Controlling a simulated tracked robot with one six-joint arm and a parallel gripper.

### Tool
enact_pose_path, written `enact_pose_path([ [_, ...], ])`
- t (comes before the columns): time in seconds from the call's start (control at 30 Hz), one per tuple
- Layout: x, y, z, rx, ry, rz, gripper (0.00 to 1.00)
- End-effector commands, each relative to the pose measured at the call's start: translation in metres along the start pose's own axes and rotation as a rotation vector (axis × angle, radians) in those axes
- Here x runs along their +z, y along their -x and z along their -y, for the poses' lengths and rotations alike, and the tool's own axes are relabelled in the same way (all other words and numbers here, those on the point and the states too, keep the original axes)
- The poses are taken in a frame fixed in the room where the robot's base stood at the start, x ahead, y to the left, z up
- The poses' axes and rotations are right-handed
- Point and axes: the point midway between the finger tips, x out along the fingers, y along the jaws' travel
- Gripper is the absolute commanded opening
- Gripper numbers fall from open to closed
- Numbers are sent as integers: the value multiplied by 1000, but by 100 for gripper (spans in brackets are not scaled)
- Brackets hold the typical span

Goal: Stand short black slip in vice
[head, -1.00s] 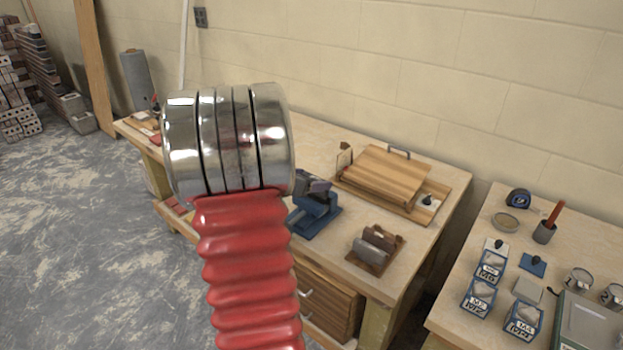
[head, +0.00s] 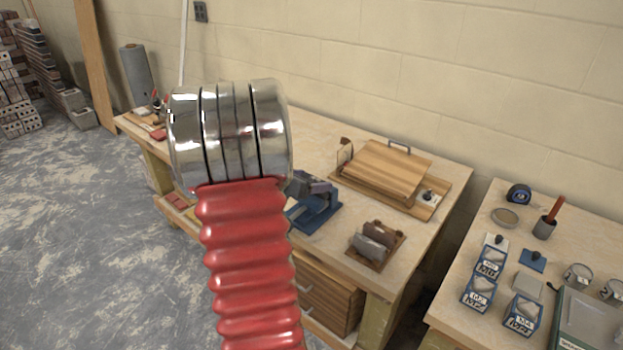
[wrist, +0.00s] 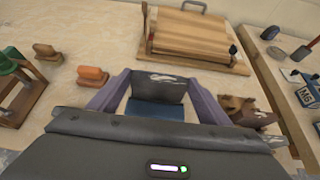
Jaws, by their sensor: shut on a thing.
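In the wrist view, the two purple fingers of my gripper (wrist: 157,88) are shut on a dark slip (wrist: 172,86) with a pale scuff on its face. The slip is between the fingertips, and its lower part is hard to make out. Blue of the vice (wrist: 157,110) shows just below it. In the head view, the blue vice (head: 317,214) stands on the bench, partly hidden behind my red arm. The gripper end is at the vice, mostly hidden there. I cannot tell whether the slip is between the vice jaws.
A wooden board with a handle (head: 385,172) lies behind the vice. A brown holder with grey and brown pieces (head: 376,242) stands to its right. In the wrist view, an orange piece (wrist: 92,76) on a small base stands to the left. A second bench (head: 455,300) carries tubs and tools.

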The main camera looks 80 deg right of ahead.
Motion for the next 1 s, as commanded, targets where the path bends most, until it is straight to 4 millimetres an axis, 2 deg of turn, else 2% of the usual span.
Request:
enact_pose_path([
  [0.33, -1, 0, 0, 0, 1, 1, 44],
  [1.0, -15, -8, 0, 1, 0, 1, 44],
])
